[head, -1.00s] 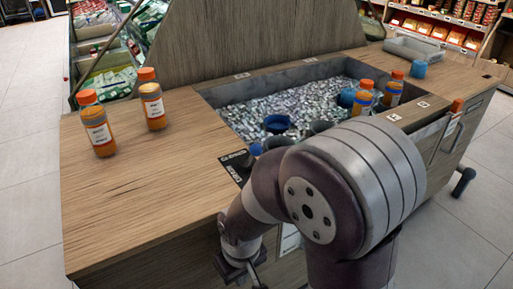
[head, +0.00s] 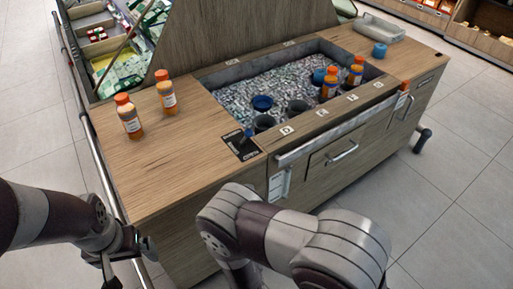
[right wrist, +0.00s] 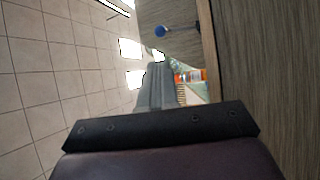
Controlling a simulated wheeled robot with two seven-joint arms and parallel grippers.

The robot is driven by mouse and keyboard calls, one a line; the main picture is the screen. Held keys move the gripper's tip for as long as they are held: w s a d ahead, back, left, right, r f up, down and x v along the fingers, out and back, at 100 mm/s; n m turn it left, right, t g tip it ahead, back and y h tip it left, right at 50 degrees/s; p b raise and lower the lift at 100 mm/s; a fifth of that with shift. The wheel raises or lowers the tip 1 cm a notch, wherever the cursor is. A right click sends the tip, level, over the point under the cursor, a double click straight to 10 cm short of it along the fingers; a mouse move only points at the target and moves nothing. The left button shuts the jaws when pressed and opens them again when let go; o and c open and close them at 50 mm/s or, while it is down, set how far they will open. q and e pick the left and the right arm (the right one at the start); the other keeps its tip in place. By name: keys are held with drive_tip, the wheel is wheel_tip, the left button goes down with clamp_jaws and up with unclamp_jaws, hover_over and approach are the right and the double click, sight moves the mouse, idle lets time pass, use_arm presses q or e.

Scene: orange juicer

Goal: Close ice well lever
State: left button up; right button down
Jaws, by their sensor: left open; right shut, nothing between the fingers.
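The ice well lever has a blue knob (head: 249,132) and stands on a black plate (head: 241,146) at the front edge of the wooden counter, beside the ice well. The blue knob also shows at the top of the right wrist view (right wrist: 160,31). My right gripper (right wrist: 158,82) is shut and empty, apart from the knob. In the head view my right arm bends down in front of the counter and its gripper is out of sight. My left gripper (head: 127,264) is open and empty at the lower left, below the counter's left corner.
The ice well (head: 290,85) holds ice, cups and several orange-capped bottles. Two juice bottles (head: 129,117) (head: 166,92) stand on the counter's left part. A drawer handle (head: 342,153) juts from the front. A tray (head: 378,27) and a blue cup (head: 379,50) are at the far right.

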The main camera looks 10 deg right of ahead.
sight(248, 136)
idle(0.3)
drive_tip(key=x, duration=1.4)
drive_tip(key=shift+b, duration=0.35)
drive_tip(key=shift+r, duration=0.1)
drive_tip(key=shift+w+r+p, duration=0.1)
drive_tip(key=shift+r+p, duration=0.05)
drive_tip(key=shift+p, duration=0.3)
drive_tip(key=w+a+r+n+g+y+p, duration=0.1)
drive_tip(key=w+r+n+g+p, duration=0.3)
drive_tip(key=p, duration=1.2)
drive_tip(key=shift+w+a+r+n+g, duration=0.35)
drive_tip(key=shift+w+a+g, duration=0.5)
drive_tip(key=shift+g, duration=0.75)
drive_tip(key=shift+w+d+r, duration=0.1)
drive_tip(key=shift+w+d, duration=0.05)
drive_tip(key=shift+d, duration=0.05)
